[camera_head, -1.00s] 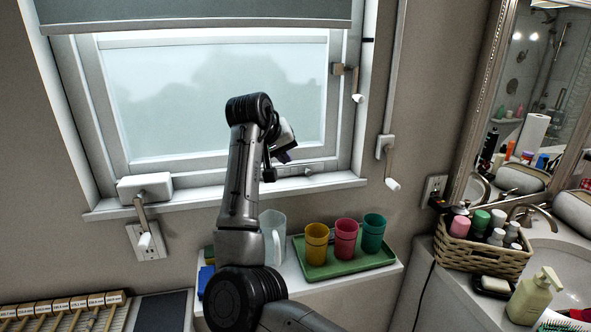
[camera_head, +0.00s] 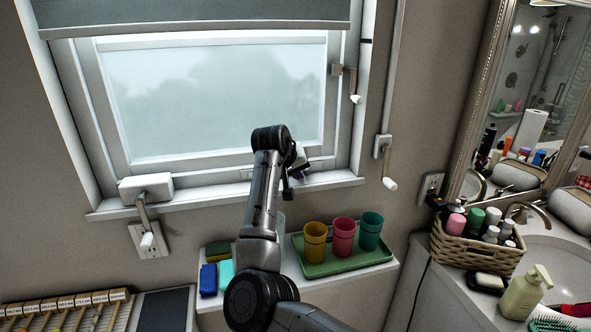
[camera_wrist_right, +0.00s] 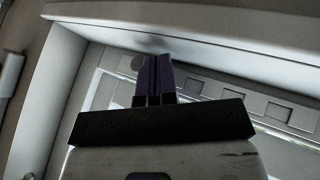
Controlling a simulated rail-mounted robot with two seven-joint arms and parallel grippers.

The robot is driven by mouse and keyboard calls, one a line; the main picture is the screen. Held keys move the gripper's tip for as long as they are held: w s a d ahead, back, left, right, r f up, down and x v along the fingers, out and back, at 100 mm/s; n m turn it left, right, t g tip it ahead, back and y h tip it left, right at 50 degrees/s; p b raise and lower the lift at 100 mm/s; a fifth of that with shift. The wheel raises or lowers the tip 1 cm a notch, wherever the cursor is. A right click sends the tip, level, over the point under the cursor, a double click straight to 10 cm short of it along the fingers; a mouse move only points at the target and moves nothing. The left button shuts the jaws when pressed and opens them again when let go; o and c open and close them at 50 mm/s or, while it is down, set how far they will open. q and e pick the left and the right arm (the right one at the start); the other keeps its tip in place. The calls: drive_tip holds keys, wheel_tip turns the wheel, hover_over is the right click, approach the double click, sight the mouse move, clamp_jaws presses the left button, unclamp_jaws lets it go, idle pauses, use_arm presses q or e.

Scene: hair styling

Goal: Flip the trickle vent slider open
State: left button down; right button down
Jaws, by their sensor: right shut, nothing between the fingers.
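The trickle vent strip (camera_wrist_right: 233,98) runs along the lower window frame, with several rectangular slots in the right wrist view. My left gripper is not in view.
The window sill (camera_head: 205,198) lies below the frame. A crank handle (camera_head: 146,225) hangs at left. A green tray (camera_head: 340,266) with yellow, pink and teal cups stands on a ledge below. Sponges (camera_head: 208,279) lie at its left. A wicker basket (camera_head: 470,257) stands at right.

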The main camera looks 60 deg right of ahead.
drive_tip(key=shift+s+d+r, duration=0.1)
drive_tip(key=shift+s+d, duration=0.15)
drive_tip(key=shift+d, duration=0.05)
drive_tip(key=shift+s+d+p, duration=0.6)
drive_tip(key=shift+s+d, duration=0.05)
drive_tip(key=shift+d, duration=0.05)
drive_tip(key=shift+a+r, duration=0.2)
drive_tip(key=shift+r, duration=0.05)
drive_tip(key=p+v, duration=0.7)
drive_tip(key=v, duration=0.2)
drive_tip(key=shift+a, duration=0.25)
